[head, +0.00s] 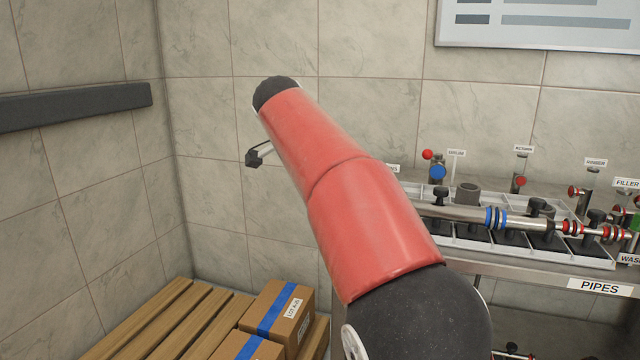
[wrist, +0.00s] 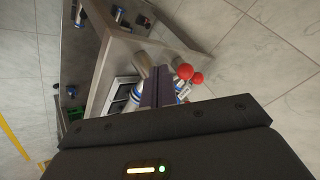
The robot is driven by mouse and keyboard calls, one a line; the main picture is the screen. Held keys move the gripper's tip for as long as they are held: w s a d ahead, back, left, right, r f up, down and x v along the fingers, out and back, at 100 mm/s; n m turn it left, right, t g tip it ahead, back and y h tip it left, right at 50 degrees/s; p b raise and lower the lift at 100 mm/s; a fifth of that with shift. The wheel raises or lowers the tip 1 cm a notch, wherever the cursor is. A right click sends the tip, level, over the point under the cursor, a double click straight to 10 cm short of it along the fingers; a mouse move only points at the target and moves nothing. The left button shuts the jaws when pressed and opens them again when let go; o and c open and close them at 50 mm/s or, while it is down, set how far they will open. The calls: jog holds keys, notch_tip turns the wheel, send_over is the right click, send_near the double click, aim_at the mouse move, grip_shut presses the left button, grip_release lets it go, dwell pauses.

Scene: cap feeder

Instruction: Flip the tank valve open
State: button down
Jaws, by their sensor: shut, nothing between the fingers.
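I cannot make out a tank label on any valve, so I cannot tell which is the tank valve. In the head view, a valve post with a red ball (head: 428,154) and a blue knob (head: 437,172) stands at the back of the bench, just right of my arm. A sign beside it is partly hidden by my arm. In the wrist view, my gripper (wrist: 158,72) is shut and empty. A red ball (wrist: 185,71) and a second red ball (wrist: 197,78) show just right of the fingertips. I cannot tell whether they touch.
A horizontal steel pipe (head: 462,214) with blue and red bands crosses the bench. More valve posts, such as one with a red knob (head: 521,181), stand right. Cardboard boxes (head: 279,310) lie on a wooden pallet (head: 165,318) below. A dark rail (head: 75,106) is on the left wall.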

jog(key=s+a+r+p, duration=0.1)
jog(key=s+a+r, duration=0.2)
jog(key=r, duration=0.2)
jog(key=shift+a+r, duration=0.2)
jog(key=shift+a, duration=0.1)
